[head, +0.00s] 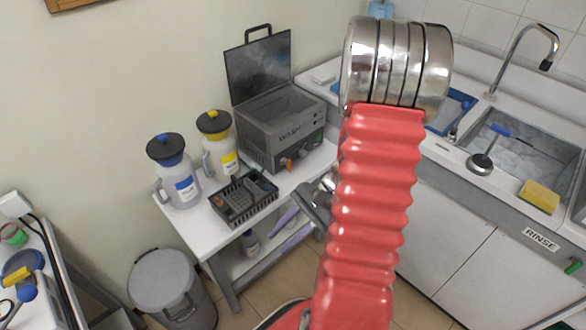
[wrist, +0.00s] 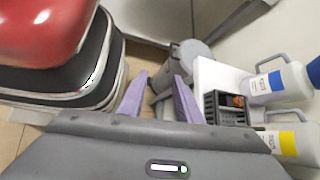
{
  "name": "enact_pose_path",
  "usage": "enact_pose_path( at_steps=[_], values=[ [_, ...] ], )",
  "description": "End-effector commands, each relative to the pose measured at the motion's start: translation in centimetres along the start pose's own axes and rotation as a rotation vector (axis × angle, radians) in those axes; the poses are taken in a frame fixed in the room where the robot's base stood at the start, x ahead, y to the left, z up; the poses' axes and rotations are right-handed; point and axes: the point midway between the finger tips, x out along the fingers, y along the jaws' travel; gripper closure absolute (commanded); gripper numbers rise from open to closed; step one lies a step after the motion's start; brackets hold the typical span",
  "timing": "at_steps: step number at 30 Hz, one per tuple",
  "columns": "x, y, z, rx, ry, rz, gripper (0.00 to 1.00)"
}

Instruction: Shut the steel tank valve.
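The grey steel tank (head: 268,141) marked WASH stands at the back of the white table, its lid (head: 258,70) raised. A small valve with an orange handle (head: 287,163) is low on its front. The handle is too small to tell its turn. My gripper (head: 275,245), with two purple fingers, is in front of and below the valve, apart from it. It also shows in the wrist view (wrist: 161,76), fingers apart with nothing between them. The tank and valve are not clearly visible in the wrist view.
A blue-capped jug (head: 183,190), a yellow-capped jug (head: 229,163) and a black basket (head: 235,208) stand on the white table (head: 183,222). A lidded grey bin (head: 166,276) is on the floor. A sink counter (head: 455,165) with a tap (head: 515,55) is at right.

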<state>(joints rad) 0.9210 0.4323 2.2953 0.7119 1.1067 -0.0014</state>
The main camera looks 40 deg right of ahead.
Motion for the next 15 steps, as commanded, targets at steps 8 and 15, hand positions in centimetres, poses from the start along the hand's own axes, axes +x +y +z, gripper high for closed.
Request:
enact_pose_path(
  at_steps=[8, 15],
  values=[
    [0.7, -0.8, -3.8, 0.246, -0.137, -0.225, 0.69],
    [0.5, -1.9, -7.9, 0.446, -0.243, -0.448, 0.69]
  ],
)
